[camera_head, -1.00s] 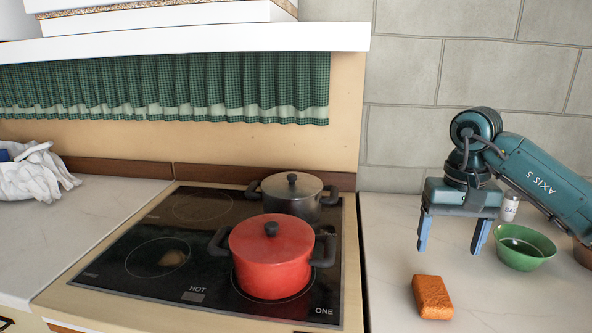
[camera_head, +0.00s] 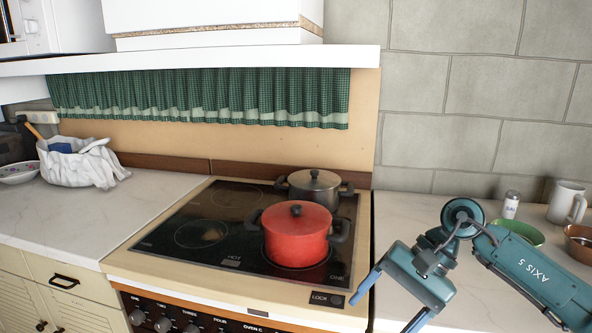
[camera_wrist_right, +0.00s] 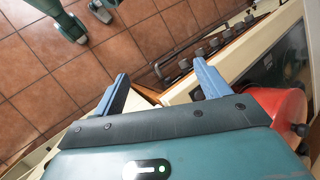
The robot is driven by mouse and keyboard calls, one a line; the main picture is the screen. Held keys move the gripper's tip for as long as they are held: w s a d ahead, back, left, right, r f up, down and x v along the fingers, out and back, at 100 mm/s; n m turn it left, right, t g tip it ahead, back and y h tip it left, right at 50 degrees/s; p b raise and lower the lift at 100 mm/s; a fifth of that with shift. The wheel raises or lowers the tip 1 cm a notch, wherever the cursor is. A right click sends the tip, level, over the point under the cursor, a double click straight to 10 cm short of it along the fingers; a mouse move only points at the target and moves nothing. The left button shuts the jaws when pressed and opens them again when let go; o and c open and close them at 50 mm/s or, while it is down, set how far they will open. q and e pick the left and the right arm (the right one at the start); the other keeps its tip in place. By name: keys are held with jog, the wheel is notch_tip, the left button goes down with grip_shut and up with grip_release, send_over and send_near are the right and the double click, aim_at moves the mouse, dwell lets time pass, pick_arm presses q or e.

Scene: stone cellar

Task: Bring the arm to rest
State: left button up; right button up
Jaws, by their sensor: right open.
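My right gripper (camera_head: 392,302) is open and empty over the front of the right counter, beside the stove's right edge. Its arm comes in from the right. In the right wrist view the two blue fingers of the right gripper (camera_wrist_right: 160,88) are spread, with nothing between them. Beyond them are the stove front with its knobs and the tiled floor. My left gripper is not in view in the head view.
A red pot (camera_head: 297,240) and a dark metal pot (camera_head: 314,186) stand on the stove (camera_head: 185,212). A green bowl (camera_head: 520,233), a salt shaker (camera_head: 510,205), a white mug (camera_head: 566,203) and a brown bowl (camera_head: 580,242) stand on the right counter. A white cloth-lined basket (camera_head: 82,163) is at left.

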jog(key=s+a+r+m+t+y+p, duration=0.1)
jog(key=s+a+r+m+t+y, duration=0.15)
jog(key=a+m+y, duration=0.6)
jog(key=s+a+r+m+t+y+p, duration=0.25)
jog(key=a+m+y, duration=0.25)
jog(key=m, duration=0.7)
jog(key=d+f+m+t+h+p, duration=0.1)
jog(key=d+f+m+t+h, duration=0.45)
jog(key=m, duration=0.95)
jog(key=d+f+m+t+h, duration=0.3)
jog(key=f+m+t+h, duration=0.4)
jog(key=m, duration=0.8)
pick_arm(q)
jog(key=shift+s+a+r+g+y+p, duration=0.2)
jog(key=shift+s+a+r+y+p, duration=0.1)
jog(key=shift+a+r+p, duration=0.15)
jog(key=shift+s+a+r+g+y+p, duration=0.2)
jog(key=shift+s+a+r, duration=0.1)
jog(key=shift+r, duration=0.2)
pick_arm(e)
jog(key=s+d+f+m+g+h, duration=0.4)
jog(key=s+d+f+m+g, duration=0.1)
jog(key=s+f+m, duration=0.6)
jog(key=shift+s+f+m+h, duration=0.25)
jog(key=shift+f+m+h, duration=0.15)
jog(key=shift+f+m, duration=0.5)
